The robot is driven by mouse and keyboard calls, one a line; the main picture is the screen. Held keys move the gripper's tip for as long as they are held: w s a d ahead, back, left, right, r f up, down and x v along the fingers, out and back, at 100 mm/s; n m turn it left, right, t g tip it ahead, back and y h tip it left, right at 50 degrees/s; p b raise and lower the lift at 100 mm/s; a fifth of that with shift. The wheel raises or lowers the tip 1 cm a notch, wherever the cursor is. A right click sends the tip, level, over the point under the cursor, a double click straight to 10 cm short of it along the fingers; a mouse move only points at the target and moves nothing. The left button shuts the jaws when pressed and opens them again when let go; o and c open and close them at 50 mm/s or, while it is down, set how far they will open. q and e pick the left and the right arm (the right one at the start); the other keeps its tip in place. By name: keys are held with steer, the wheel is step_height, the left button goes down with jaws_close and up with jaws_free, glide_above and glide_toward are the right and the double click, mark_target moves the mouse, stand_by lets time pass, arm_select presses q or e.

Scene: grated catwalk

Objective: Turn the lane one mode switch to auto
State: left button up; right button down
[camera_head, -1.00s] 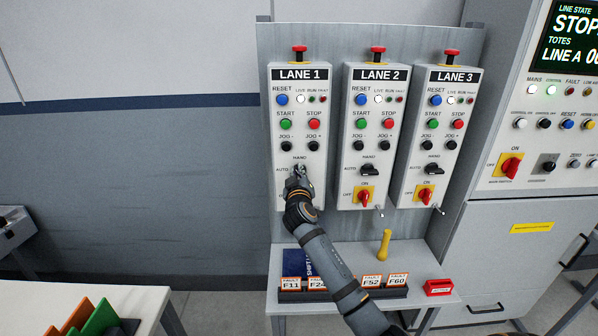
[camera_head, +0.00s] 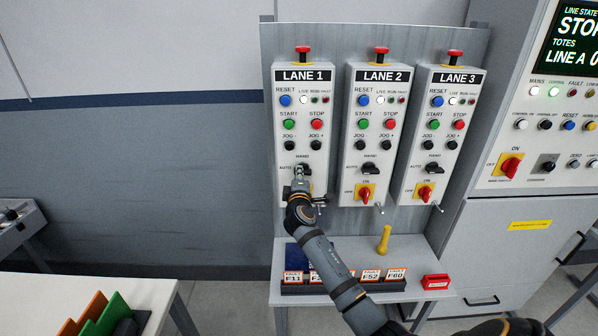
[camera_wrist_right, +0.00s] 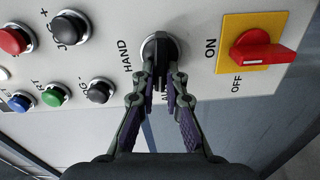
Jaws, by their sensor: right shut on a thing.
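The lane one mode switch is a black knob (camera_wrist_right: 160,48) in the right wrist view, with HAND printed beside it. In the head view the knob (camera_head: 305,169) sits low on the LANE 1 box (camera_head: 283,152), right of the AUTO label. My right gripper (camera_wrist_right: 158,85) is shut on the knob, with its fingertips on either side of the grip. The fingers hide part of the knob and the lettering behind it, so I cannot tell which position it points to. My left gripper is not in view.
A red switch on a yellow plate (camera_wrist_right: 262,52) is close beside the gripped knob. The LANE 2 box (camera_head: 372,125) and LANE 3 box (camera_head: 445,125) stand to the right. Below is a shelf with fault cards (camera_head: 371,276) and a yellow handle (camera_head: 384,240).

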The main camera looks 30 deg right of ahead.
steer(key=shift+n, duration=0.6)
steer(key=shift+f, duration=0.1)
steer(key=c, duration=1.4)
jaws_free()
steer(key=v, duration=1.2)
